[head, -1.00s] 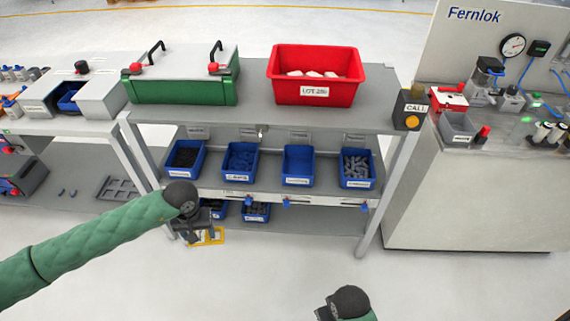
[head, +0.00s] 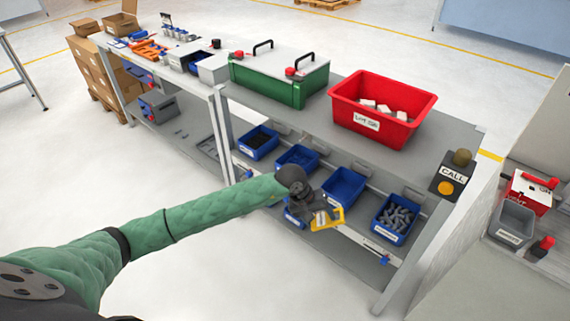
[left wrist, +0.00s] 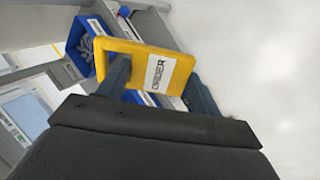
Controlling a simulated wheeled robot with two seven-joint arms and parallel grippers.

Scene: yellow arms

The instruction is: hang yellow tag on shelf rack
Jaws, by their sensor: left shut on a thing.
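My left gripper (head: 322,206) is shut on the yellow tag (head: 336,219), in front of the shelf rack's middle level. In the left wrist view the tag (left wrist: 135,58) sits between the two fingers, with its white "ORDER" label facing the camera. The grey shelf rack (head: 455,133) carries blue bins on its middle shelf. A pale front rail (head: 362,243) with a blue clip (head: 384,259) runs below the bins. The gripper hides part of the rail. I cannot tell whether the tag touches the rack. My right gripper is out of view.
A red bin (head: 375,112) and a green case (head: 283,80) stand on the rack's top. A call box (head: 449,178) is at its right end. A grey bin (head: 512,222) lies farther right. The floor in front is clear.

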